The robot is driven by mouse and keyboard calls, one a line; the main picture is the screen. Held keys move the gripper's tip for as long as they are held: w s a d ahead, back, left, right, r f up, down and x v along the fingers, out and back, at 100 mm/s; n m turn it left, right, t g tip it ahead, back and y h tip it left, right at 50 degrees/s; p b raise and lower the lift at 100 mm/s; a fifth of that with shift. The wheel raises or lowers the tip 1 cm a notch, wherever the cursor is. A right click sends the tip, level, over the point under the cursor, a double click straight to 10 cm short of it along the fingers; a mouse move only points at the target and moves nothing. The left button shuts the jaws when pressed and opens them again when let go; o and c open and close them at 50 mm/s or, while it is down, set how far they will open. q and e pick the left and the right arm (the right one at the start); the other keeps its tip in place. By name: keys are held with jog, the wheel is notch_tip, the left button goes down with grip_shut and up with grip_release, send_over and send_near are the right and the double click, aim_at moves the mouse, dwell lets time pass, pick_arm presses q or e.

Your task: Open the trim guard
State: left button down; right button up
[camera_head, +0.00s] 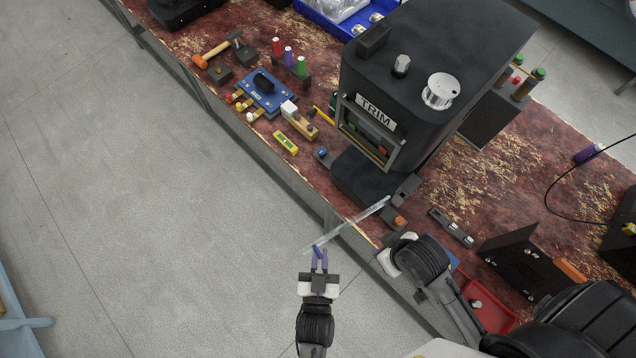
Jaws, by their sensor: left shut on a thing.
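The trim guard (352,224) is a thin clear panel, seen nearly edge-on. It slants from the bench's front edge, beside the dark base of the TRIM machine (440,60), out over the floor to the lower left. A small blue tab (317,250) sits at its outer end. My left gripper (319,258) is shut on this tab, with the arm coming up from below. My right gripper (391,243) is near the bench edge, right of the guard and apart from the tab. Its fingers are hard to make out.
The bench (510,170) holds a blue fixture (268,91), a hammer (216,50), a yellow level (286,142) and coloured-handled tools on the left. A dark upright plate (525,262) and a red tray (484,303) stand on the right. The floor (150,200) on the left is clear.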

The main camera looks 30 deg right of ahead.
pick_arm(q)
jog(key=c, duration=1.2)
grip_release()
jog(key=shift+c, duration=0.2)
jog(key=b+v, duration=0.3)
jog(key=v, duration=1)
jog(key=shift+s+a, duration=0.2)
jog(key=shift+s, duration=0.15)
